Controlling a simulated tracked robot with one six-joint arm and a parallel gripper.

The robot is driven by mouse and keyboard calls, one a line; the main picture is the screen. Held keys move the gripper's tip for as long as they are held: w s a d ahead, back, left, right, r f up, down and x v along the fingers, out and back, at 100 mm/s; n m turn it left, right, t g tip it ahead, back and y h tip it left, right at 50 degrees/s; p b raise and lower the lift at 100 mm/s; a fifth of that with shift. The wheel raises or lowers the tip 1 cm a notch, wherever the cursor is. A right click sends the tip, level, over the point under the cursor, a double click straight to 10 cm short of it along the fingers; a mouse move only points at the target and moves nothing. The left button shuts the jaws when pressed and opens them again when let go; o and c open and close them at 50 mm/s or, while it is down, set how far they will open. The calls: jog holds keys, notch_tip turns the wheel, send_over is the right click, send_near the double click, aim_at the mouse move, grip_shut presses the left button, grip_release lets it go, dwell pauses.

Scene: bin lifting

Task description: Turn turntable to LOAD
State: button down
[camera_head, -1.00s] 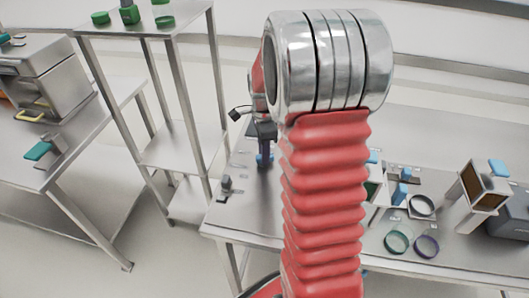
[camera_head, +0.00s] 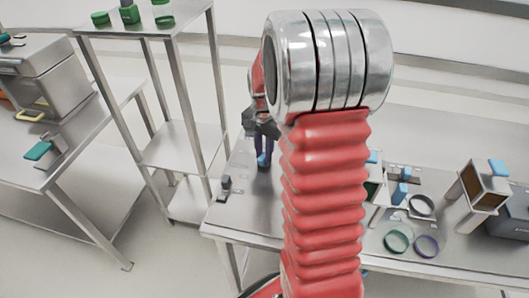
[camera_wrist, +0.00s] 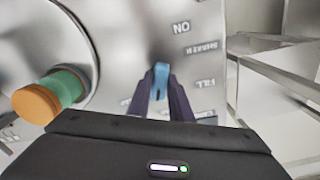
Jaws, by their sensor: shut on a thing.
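My gripper (camera_wrist: 160,98) has two dark purple fingers shut on a small blue handle (camera_wrist: 161,72) on a metal panel in the wrist view. Printed labels on the panel lie to the right of the handle, turned over in the picture; one seems to read FILL, and I see no readable LOAD. A round metal disc (camera_wrist: 75,25) at left may be the turntable, though I cannot be sure. A green cylinder with an orange end (camera_wrist: 50,92) stands at its edge. In the head view my gripper (camera_head: 264,150) is over the left part of the table, partly behind my red arm.
The steel table (camera_head: 235,215) carries a small dark fixture (camera_head: 225,185) at left. At right are round rings (camera_head: 427,246), blue-handled parts and a box-like device (camera_head: 483,187). A shelf rack (camera_head: 180,145) and a side bench (camera_head: 60,160) stand left.

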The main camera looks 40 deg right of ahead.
aim_at(264, 154)
jog(key=n, duration=0.4)
jog(key=shift+w+r, duration=0.1)
jog(key=shift+w, duration=0.05)
dwell(0.4)
jog(key=c, duration=1.6)
grip_release()
notch_tip(264, 154, up, 14)
jog(key=shift+f, duration=0.2)
